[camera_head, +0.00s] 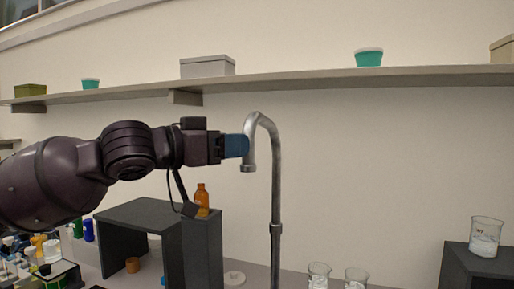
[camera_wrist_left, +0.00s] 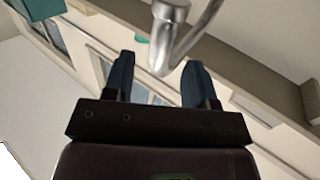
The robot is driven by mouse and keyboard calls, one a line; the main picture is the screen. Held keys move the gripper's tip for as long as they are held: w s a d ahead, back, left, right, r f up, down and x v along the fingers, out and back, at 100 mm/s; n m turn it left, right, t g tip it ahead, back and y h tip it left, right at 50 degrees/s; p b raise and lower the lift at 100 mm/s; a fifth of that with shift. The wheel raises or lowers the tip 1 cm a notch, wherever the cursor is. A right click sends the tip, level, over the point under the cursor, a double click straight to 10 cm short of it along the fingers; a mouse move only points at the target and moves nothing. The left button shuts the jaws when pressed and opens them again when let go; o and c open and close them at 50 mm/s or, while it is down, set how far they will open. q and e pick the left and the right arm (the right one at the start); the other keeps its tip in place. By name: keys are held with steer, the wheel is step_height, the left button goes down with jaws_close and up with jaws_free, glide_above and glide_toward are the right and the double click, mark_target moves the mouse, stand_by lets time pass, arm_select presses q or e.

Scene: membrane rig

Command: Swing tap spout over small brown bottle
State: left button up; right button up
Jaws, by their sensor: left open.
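The tap (camera_head: 275,180) is a tall grey metal pipe whose hooked spout bends over to the left and opens downward. The small brown bottle (camera_head: 202,198) stands upright on a dark block, lower and to the left of the spout's outlet. My left gripper (camera_head: 236,146) is level with the spout's hanging end, its blue fingers at or beside it. In the left wrist view the spout (camera_wrist_left: 160,50) comes down between the two open fingers (camera_wrist_left: 157,80); I cannot tell whether they touch it. My right gripper is in neither view.
A dark bench-like stand (camera_head: 140,212) is under my left arm. Glass beakers (camera_head: 318,274) stand right of the tap's foot, another beaker (camera_head: 486,236) on a dark block (camera_head: 478,268) at far right. A shelf (camera_head: 300,82) with boxes and cups runs above. Small coloured vials crowd the lower left.

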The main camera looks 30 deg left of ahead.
arm_select(q)
steer(key=shift+f+b+x, duration=0.2)
steer(key=shift+b+x, duration=0.95)
steer(key=shift+x, duration=0.7)
steer(key=shift+w+r, duration=0.15)
steer(key=shift+w, duration=0.15)
steer(key=shift+b+x, duration=0.65)
steer(key=shift+x, duration=0.15)
steer(key=shift+d, duration=0.1)
jaws_close()
